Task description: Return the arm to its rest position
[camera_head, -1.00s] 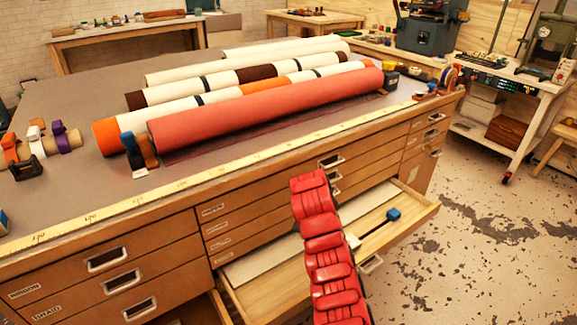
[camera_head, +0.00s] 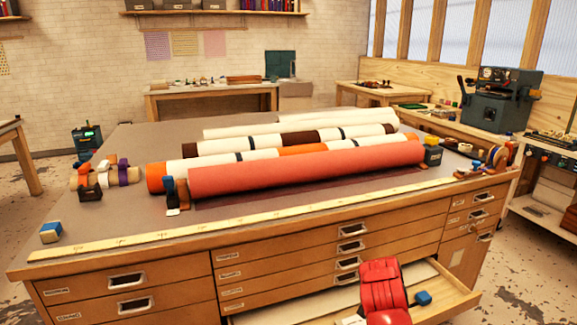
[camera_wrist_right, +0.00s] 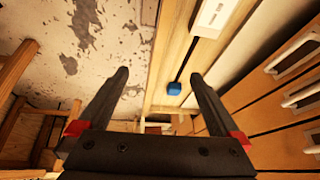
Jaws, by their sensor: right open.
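My right arm (camera_head: 382,288) shows as red links at the bottom of the head view, in front of the cabinet and over the open drawer. Its gripper is hidden or out of frame there. In the right wrist view my right gripper (camera_wrist_right: 158,76) is open, with two dark fingers spread apart and nothing between them. A blue-ended tool (camera_wrist_right: 174,88) lies in the open drawer (camera_wrist_right: 160,60) beyond the fingers, apart from them. The blue end also shows in the head view (camera_head: 422,298). My left gripper is not in view.
The cabinet top (camera_head: 120,215) carries a red roll (camera_head: 310,168), several other rolls behind it and small tape rolls (camera_head: 105,173) at the left. The open drawer (camera_head: 462,300) juts out at the front. A machine (camera_head: 500,98) stands at the back right. Speckled floor (camera_wrist_right: 75,50) is clear beside the drawer.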

